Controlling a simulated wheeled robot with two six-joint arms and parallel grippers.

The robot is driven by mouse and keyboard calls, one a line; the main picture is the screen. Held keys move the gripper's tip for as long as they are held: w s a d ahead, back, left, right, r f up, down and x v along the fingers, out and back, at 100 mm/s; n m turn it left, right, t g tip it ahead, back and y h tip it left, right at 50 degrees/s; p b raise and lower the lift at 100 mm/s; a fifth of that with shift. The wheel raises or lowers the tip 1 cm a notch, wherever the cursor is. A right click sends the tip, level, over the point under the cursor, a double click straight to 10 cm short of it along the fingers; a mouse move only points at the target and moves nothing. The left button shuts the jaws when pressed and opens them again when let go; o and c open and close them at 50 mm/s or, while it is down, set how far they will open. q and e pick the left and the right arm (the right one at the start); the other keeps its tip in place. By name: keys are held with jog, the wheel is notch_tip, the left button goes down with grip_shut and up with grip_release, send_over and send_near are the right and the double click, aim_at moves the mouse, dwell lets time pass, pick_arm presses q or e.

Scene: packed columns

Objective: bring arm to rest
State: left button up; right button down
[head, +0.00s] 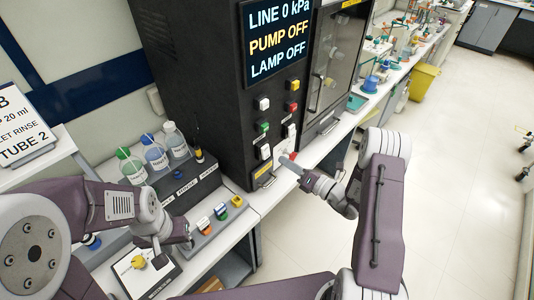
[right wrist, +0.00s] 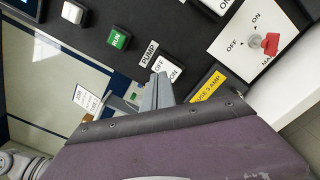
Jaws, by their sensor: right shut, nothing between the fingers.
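My right gripper (head: 283,160) is shut and empty, close to the lower front of the black control cabinet (head: 205,90). In the right wrist view its grey fingers (right wrist: 160,88) are by the white pump rocker switch (right wrist: 170,70); I cannot tell if they touch it. A red knob (right wrist: 270,44) on a white ON/OFF plate is to the right there. The cabinet's display (head: 277,40) reads LINE 0 kPa, PUMP OFF, LAMP OFF. My left gripper (head: 172,250) hangs over the bench at the lower left; its fingers are too unclear to judge.
Several capped bottles (head: 155,154) stand in a dark rack left of the cabinet. A tray with coloured blocks (head: 220,212) and a white board with a yellow knob (head: 139,262) are near my left gripper.

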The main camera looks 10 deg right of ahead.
jog(key=shift+s+d, duration=0.3)
jog(key=shift+s, duration=0.05)
